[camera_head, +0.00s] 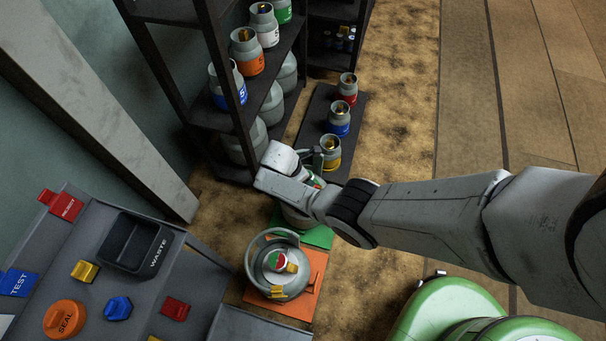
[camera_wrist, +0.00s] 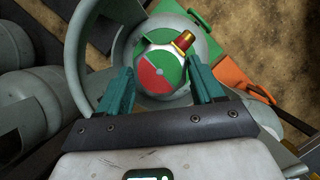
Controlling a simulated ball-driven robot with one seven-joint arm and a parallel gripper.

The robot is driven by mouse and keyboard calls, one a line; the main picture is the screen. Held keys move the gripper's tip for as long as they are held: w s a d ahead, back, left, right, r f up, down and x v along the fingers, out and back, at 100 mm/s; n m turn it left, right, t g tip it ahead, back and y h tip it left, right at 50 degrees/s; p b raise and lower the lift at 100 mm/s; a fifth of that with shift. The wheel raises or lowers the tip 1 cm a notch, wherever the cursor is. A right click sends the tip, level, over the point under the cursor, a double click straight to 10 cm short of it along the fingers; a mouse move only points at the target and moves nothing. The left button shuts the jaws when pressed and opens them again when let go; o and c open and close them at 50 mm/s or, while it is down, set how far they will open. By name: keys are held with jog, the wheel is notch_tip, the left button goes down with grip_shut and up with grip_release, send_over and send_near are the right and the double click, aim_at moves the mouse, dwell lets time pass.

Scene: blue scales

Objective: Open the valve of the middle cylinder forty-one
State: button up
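In the wrist view, a valve knob (camera_wrist: 158,74) with red and green sectors tops a grey cylinder (camera_wrist: 205,50). A brass outlet (camera_wrist: 184,40) sticks out beside the knob. My gripper (camera_wrist: 164,78) is open, its teal fingers on either side of the knob with a small gap visible at each side. In the head view, this cylinder (camera_head: 294,216) stands on a green mat (camera_head: 320,237), largely hidden by my arm. My gripper (camera_head: 317,160) is over it, its fingers partly hidden. No number forty-one is readable.
A second cylinder (camera_head: 262,258) with a red-green valve stands in front on an orange mat (camera_head: 315,285). Behind, yellow (camera_head: 329,153), blue (camera_head: 338,119) and red (camera_head: 347,87) cylinders stand on a dark mat. A shelf of cylinders (camera_head: 242,125) and a console (camera_head: 200,275) flank the left.

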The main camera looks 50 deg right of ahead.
jog(key=o, duration=0.4)
jog(key=shift+o, duration=0.2)
jog(key=p+v, duration=0.5)
jog(key=v, duration=0.5)
jog(key=shift+a+r+p, duration=0.15)
jog(key=shift+r+p, duration=0.2)
jog(key=shift+w, duration=0.1)
jog(key=s+a+r+m+t+y+p, duration=0.1)
jog(key=s+a+r+m+y+p, duration=0.2)
jog(key=s+a+r+m+p, duration=0.55)
jog(key=s+r+m+p, duration=0.1)
jog(key=s+r+m, duration=0.2)
jog(key=s+r, duration=0.3)
jog(key=s+r+m+t+y+p, duration=0.1)
jog(key=s+r+m, duration=0.2)
jog(key=s+r, duration=0.4)
notch_tip(320, 180, up, 7)
jog(key=shift+s+r, duration=0.1)
jog(key=shift+s, duration=0.1)
